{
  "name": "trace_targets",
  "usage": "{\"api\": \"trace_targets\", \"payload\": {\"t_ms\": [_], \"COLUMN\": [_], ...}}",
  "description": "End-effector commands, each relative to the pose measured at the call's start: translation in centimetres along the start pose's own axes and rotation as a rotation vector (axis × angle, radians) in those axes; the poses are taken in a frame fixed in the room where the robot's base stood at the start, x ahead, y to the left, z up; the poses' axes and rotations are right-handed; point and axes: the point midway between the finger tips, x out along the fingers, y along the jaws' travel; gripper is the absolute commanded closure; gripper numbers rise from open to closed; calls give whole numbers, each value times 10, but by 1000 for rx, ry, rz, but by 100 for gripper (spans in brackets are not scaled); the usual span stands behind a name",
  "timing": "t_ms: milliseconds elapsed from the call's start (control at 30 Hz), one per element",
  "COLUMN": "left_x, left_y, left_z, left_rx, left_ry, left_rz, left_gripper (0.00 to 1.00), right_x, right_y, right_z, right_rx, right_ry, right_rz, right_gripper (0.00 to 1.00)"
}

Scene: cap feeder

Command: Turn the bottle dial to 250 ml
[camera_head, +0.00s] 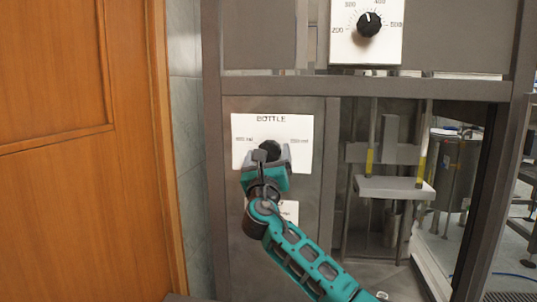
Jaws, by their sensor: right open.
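The bottle dial (269,150) is a dark round knob on a white plate (243,125) labelled BOTTLE, on the grey machine front. Small markings sit left and right of the knob, too small to read surely. My right gripper (267,158) is open at the dial, its fingers in front of and beside the knob. It covers the lower part of the knob, and I cannot tell whether the fingers touch it. The dial's pointer cannot be made out. My left gripper is not in view.
Above is another black dial (369,25) on a white numbered plate. To the right, an open bay holds a grey platform (394,188) with upright rods. A wooden door (75,200) stands at the left. A small white label (289,209) sits below the bottle plate.

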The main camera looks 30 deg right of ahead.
Motion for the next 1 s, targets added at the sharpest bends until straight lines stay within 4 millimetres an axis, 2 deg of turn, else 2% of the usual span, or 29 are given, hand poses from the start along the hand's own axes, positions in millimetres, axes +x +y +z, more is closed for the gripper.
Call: {"api": "trace_targets", "payload": {"t_ms": [167,433,1000], "left_x": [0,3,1], "left_y": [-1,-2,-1], "left_z": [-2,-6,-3], "left_rx": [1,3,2], "left_ry": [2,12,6], "left_rz": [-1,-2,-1], "left_gripper": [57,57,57], "right_x": [9,10,10], "right_y": [0,0,0], "right_z": [0,0,0], "right_rx": [0,0,0], "right_ry": [1,1,1], "right_rz": [0,0,0], "right_gripper": [14,14,69]}}
